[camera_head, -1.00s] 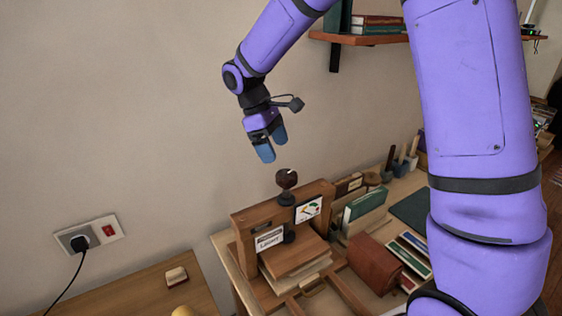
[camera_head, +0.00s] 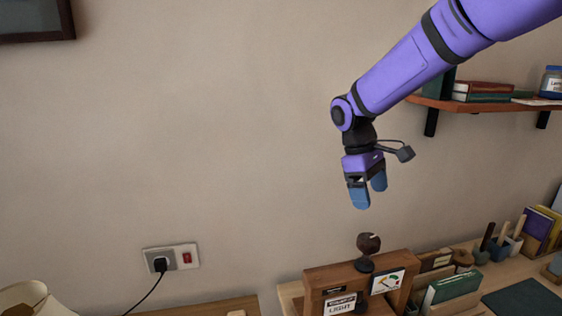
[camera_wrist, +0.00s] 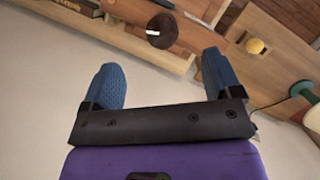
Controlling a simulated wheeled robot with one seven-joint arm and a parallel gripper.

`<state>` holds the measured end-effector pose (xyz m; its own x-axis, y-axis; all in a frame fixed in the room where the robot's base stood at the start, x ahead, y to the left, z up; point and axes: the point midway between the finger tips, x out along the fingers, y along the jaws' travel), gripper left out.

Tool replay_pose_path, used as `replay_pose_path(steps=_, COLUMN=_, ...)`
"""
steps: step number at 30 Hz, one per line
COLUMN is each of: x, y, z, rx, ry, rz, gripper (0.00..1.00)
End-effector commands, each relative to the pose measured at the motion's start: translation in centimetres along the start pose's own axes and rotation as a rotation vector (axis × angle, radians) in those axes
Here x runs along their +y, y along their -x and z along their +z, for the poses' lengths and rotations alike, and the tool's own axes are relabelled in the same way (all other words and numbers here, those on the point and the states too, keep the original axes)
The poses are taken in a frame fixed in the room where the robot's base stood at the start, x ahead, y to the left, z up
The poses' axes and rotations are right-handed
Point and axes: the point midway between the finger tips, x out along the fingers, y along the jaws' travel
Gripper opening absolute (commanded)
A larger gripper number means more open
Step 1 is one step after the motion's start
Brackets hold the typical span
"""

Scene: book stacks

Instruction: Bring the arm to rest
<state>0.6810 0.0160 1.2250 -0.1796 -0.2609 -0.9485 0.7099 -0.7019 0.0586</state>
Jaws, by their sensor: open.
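My gripper (camera_head: 369,192) hangs fingers-down from my purple arm in the head view, in front of the bare wall. It is above a dark round knob (camera_head: 368,244) on top of a wooden press-like frame (camera_head: 335,276), with a clear gap between. In the wrist view my gripper (camera_wrist: 164,82) shows its two blue fingers spread apart with nothing between them. The knob (camera_wrist: 161,30) shows beyond the fingertips in that view.
A wall shelf (camera_head: 490,103) with books is at the right, behind my arm. A socket with a plug (camera_head: 171,258) is on the wall at left. Green folders (camera_head: 452,287) and several desk items stand right of the wooden frame. The wall area left of my gripper is clear.

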Motion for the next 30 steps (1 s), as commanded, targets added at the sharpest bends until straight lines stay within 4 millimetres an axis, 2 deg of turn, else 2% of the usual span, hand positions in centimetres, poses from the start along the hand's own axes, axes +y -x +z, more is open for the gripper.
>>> replay_pose_path(steps=1, x=-0.3, y=0.9, z=1.6, rx=0.029, ry=-0.036, rz=0.011, gripper=0.84)
replay_pose_path(steps=6, x=-1.4, y=2.6, z=6.0, rx=0.12, ry=-0.159, rz=0.029, gripper=0.84)
replay_pose_path(steps=13, x=-3.3, y=4.1, z=11.7, rx=0.249, ry=-0.322, rz=0.044, gripper=0.84)
replay_pose_path(steps=21, x=-6.1, y=4.3, z=17.7, rx=0.413, ry=-0.511, rz=0.045, gripper=0.84)
replay_pose_path(steps=30, x=-9.4, y=3.2, z=23.2, rx=0.602, ry=-0.706, rz=0.024, gripper=0.84)
